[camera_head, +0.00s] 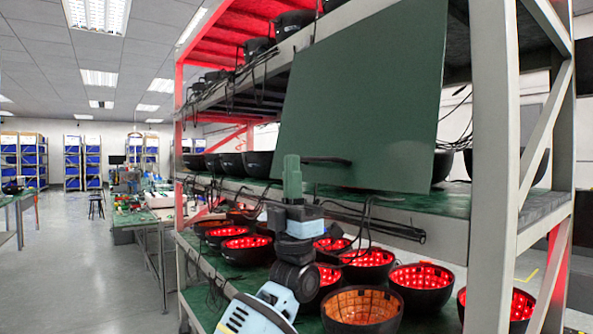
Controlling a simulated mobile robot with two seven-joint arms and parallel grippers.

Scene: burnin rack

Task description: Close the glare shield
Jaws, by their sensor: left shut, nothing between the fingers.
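The glare shield (365,95) is a large flat dark green panel on the front of the rack, hanging at a slant across the upper and middle shelf levels. A dark bar-like handle (327,160) shows near its lower left edge. My left gripper (292,165) points upward at the panel's lower left corner, beside the left end of the handle. Its fingers are together with nothing between them. I cannot tell whether it touches the panel or handle. The panel hides part of the shelves behind it. My right gripper is not in view.
The rack's pale post (492,170) stands right of the panel. Below, several black bowl-shaped lamps with red lights (421,285) fill the lower shelf. Dark bowls (230,164) and loose cables line the middle shelf. Open floor (75,265) lies to the left, with workbenches beyond.

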